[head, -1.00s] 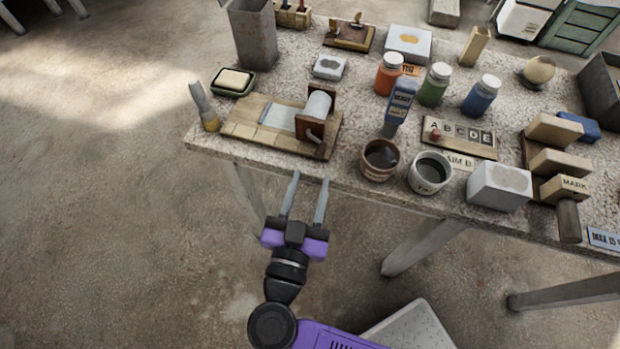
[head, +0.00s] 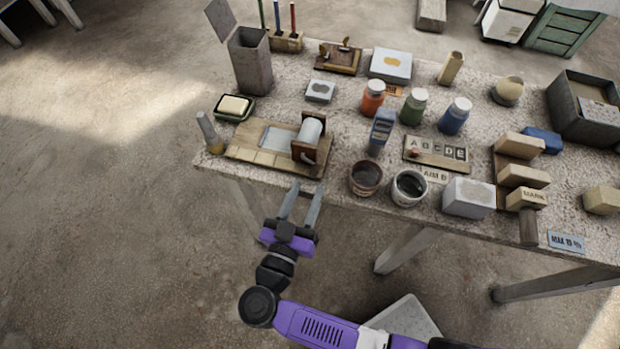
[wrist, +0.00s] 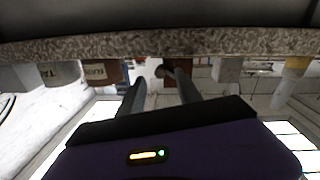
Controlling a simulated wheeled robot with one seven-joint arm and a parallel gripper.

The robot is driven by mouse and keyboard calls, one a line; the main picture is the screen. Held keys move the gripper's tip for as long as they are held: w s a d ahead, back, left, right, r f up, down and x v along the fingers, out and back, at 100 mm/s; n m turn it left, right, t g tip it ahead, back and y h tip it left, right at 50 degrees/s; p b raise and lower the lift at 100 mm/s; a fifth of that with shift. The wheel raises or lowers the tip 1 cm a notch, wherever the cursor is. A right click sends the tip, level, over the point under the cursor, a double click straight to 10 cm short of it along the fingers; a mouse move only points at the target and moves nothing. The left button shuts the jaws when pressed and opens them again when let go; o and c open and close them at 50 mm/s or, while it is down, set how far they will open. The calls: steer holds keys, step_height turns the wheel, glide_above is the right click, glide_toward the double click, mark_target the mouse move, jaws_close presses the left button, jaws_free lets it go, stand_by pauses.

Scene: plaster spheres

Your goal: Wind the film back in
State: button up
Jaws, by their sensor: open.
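A pale film roll (head: 311,131) sits between dark brown wooden uprights on a wooden board (head: 240,155) near the table's left front edge. A flat greyish film strip (head: 277,138) runs out from the roll to the left over the board. A small crank seems to be on the near upright, but its details are too small to tell. My gripper (head: 304,188) is open and empty, just in front of the table edge, on the near side of the roll. In the wrist view, a brown upright (wrist: 180,66) shows beyond my open fingers (wrist: 160,80).
A brush-like tool (head: 209,132) stands left of the board and a soap dish (head: 233,107) lies behind it. A brown pot (head: 365,178) and a dark-filled cup (head: 409,187) stand to the right. The table edge (head: 260,178) lies close to my fingers.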

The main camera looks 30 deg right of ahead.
mark_target(308, 190)
steer(key=shift+x, duration=1.6)
jaws_close()
steer(key=shift+w+a+f+m, duration=0.1)
steer(key=shift+f+m, duration=0.1)
steer(key=shift+m, duration=0.6)
jaws_free()
steer(key=b+v, duration=0.1)
steer(key=v, duration=0.7)
